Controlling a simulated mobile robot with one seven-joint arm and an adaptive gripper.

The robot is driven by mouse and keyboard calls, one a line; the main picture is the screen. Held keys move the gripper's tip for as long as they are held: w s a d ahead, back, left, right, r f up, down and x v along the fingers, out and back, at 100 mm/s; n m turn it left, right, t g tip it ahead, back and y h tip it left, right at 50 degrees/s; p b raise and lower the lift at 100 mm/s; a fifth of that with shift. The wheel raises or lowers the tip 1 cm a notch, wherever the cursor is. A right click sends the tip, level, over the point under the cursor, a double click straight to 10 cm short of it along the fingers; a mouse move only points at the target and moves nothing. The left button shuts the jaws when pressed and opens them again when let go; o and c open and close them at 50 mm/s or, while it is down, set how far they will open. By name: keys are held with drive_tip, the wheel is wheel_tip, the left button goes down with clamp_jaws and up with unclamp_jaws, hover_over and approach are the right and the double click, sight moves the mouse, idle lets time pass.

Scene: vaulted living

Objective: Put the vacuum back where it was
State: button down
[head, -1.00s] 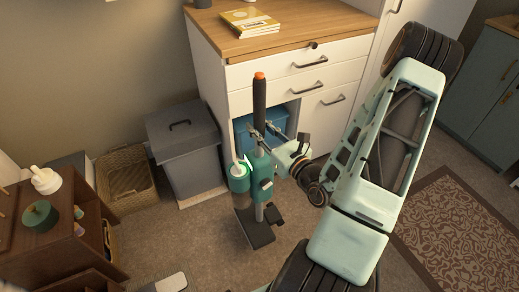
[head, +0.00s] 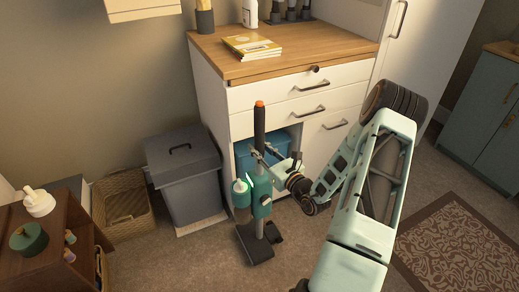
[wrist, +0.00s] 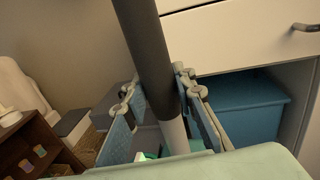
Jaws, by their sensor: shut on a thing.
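The vacuum (head: 260,203) is an upright stick type with a dark handle, an orange tip, a teal body and a dark floor head. It stands nearly upright in front of the white cabinet, its head at or close to the carpet; I cannot tell whether it touches. In the wrist view the vacuum's pole (wrist: 152,60) passes between the two fingers of my gripper (wrist: 165,105).
A grey lidded bin (head: 185,175) and a wicker basket (head: 124,203) stand left of the cabinet (head: 285,105). A blue box (head: 243,158) sits in the cabinet's open lower bay. A brown shelf unit (head: 50,255) is at the lower left. Carpet between is clear.

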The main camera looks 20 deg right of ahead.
drive_tip(key=shift+f, duration=1.1)
drive_tip(key=c, duration=2.1)
unclamp_jaws()
drive_tip(key=shift+s+f+b, duration=0.1)
drive_tip(key=shift+f+b, duration=0.25)
drive_tip(key=o, duration=0.5)
drive_tip(key=shift+r, duration=0.1)
drive_tip(key=shift+s+r, duration=0.1)
drive_tip(key=s+d+p, duration=0.2)
drive_tip(key=s, duration=0.9)
drive_tip(key=shift+s, duration=0.35)
drive_tip(key=shift+d, duration=0.1)
